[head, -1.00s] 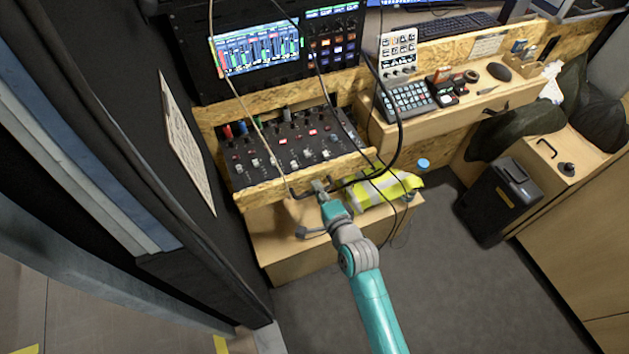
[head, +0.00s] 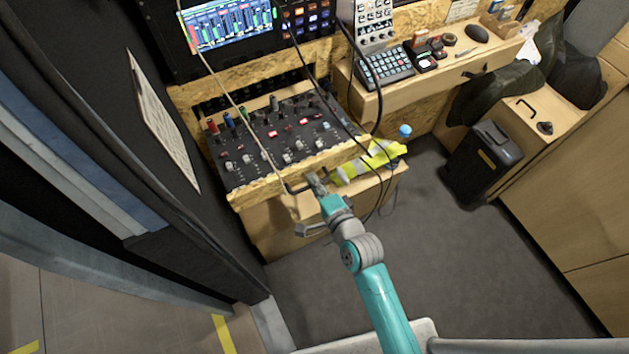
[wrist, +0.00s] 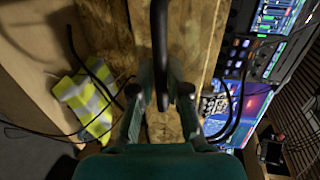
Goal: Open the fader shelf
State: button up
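The fader shelf (head: 289,163) is a dark panel of knobs and faders with a chipboard front, in the left middle of the head view. It stands pulled out, with a gap along its back edge. Its black handle (wrist: 160,45) runs between my fingertips in the wrist view, in front of the chipboard front. My gripper (head: 316,183) is at the shelf's front edge in the head view. The exact contact is partly hidden.
A yellow hi-vis vest (head: 368,162) lies right of my gripper on the low wooden bench (head: 275,228). Loose cables hang across the shelf. A blue-capped item (head: 405,131) stands behind the vest. A black case (head: 482,163) stands at right. The grey floor (head: 430,250) in front is clear.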

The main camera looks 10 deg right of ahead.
jog(key=shift+o, duration=1.1)
jog(key=shift+s, duration=0.1)
jog(key=v, duration=1.1)
jog(key=shift+s, duration=0.35)
jog(key=shift+d, duration=0.1)
jog(key=s+d+r+n+h, duration=0.1)
jog(key=s+d+r+n, duration=0.1)
jog(key=s+n, duration=0.3)
jog(key=s+d+r+n+h, duration=0.1)
jog(key=s+n, duration=0.4)
jog(key=s, duration=0.7)
jog(key=s+d+r+n+h, duration=0.2)
jog(key=s+r+n, duration=0.3)
jog(key=s, duration=0.3)
jog(key=shift+s+d, duration=0.4)
jog(key=shift+d, duration=0.3)
